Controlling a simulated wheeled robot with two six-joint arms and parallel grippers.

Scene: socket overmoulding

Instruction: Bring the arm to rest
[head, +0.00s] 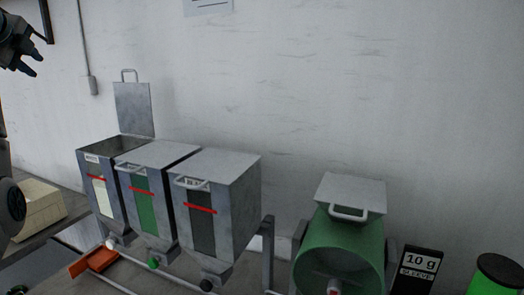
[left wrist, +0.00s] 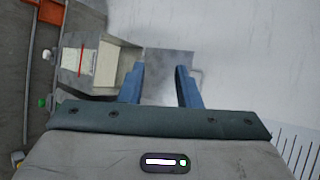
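My left gripper (head: 32,60) is raised at the upper left of the head view, above and to the left of the bins and near the wall. In the left wrist view its two blue fingers (left wrist: 160,86) are apart, with nothing between them. Beyond the fingers is the leftmost metal bin (left wrist: 93,63), whose lid (head: 134,108) stands open in the head view. That bin (head: 99,196) has a pale window with a red line. My right gripper is not in view.
A green-window bin (head: 147,205) and a dark-window bin (head: 207,226) stand closed beside it. A green drum (head: 340,255) with a grey lid, a "10 g" sign (head: 420,263) and a green container (head: 497,278) are at right. An orange piece (head: 92,261) lies lower left.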

